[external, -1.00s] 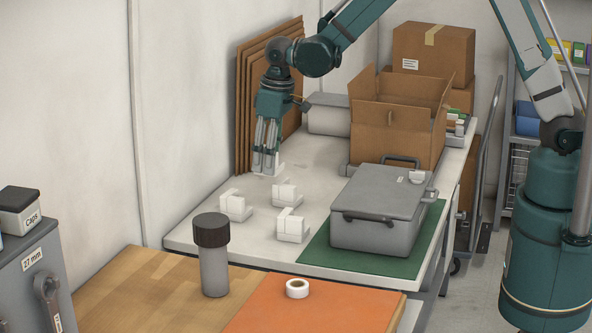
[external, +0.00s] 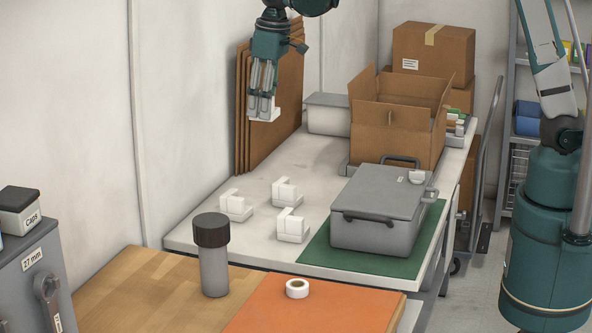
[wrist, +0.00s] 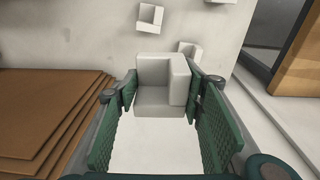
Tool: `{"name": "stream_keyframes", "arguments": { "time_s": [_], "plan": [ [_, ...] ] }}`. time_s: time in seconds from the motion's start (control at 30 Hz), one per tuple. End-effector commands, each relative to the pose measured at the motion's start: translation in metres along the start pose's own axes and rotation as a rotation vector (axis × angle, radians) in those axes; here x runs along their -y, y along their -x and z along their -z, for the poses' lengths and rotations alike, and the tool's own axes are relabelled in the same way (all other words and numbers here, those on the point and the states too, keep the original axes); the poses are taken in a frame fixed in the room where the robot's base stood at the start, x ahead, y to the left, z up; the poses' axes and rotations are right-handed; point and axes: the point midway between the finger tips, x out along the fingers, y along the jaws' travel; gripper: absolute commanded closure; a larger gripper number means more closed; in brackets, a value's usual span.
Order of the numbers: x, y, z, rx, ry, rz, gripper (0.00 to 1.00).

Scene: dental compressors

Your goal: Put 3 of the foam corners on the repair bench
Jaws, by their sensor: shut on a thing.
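My gripper (external: 262,112) is shut on a white foam corner (external: 272,114), held in the air above the far left part of the white table (external: 205,238). The held corner also shows between the green finger pads in the wrist view (wrist: 155,82). Three other white foam corners stand on the white table: one at left (external: 235,206), one in the middle (external: 285,192) and one nearer the front (external: 291,226). A wood-topped bench (external: 130,290) with an orange mat (external: 330,315) is in the foreground. I cannot tell which surface is the repair bench.
A grey lidded case (external: 380,210) sits on a green mat (external: 330,258) at the table's right. An open cardboard box (external: 395,130) stands behind it. Brown cardboard sheets (external: 285,60) lean on the wall beside my gripper. A dark-capped cylinder (external: 214,268) and tape roll (external: 297,288) stand on the foreground bench.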

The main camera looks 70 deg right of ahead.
Motion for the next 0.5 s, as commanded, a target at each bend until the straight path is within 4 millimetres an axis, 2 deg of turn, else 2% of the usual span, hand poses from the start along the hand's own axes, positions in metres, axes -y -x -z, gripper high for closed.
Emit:
{"name": "stream_keyframes", "arguments": {
  "time_s": [0.27, 0.5],
  "plan": [
    [0.057, 0.001, 0.008, 0.0, 0.066, 0.008, 0.69],
    [0.123, 0.001, 0.011, 0.0, 0.143, 0.017, 0.69]
  ]
}}
